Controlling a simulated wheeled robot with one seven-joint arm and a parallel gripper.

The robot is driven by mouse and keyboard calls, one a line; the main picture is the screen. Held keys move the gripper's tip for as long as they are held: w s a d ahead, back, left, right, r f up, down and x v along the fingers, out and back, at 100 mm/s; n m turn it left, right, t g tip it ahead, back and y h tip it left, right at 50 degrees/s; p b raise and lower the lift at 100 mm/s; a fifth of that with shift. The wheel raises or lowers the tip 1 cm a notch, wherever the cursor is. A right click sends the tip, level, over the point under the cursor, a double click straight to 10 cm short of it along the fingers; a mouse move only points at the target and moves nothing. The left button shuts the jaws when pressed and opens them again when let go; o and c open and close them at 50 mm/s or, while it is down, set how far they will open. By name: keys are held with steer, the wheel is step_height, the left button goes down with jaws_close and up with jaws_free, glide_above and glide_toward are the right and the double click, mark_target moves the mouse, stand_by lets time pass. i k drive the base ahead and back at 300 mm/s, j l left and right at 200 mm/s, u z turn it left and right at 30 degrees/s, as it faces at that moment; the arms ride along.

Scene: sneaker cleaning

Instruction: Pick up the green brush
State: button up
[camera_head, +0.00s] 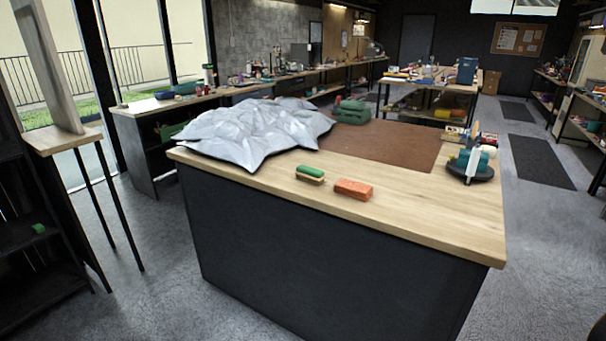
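The green brush (310,174) lies on the wooden top of the workbench (430,213), near its front edge. It has a green upper part and a tan lower part. An orange-red block (353,189) lies just to its right, with a small gap between them. My gripper is not in view, so its state does not show.
A crumpled silver sheet (240,132) covers the bench's back left. A brown mat (390,143) lies behind the brush, with a green object (351,111) at its far left. A round dark tray (470,172) holding items stands right. The bench's front right is clear.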

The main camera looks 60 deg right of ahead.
mark_target(312, 175)
steer(key=i+l, duration=0.1)
steer(key=i, duration=0.75)
steer(key=i+l, duration=0.1)
steer(key=i, duration=0.75)
steer(key=i+z, duration=0.2)
steer(key=i, duration=0.5)
steer(key=i+j+z, duration=0.2)
steer(key=i, duration=0.55)
steer(key=l, duration=0.1)
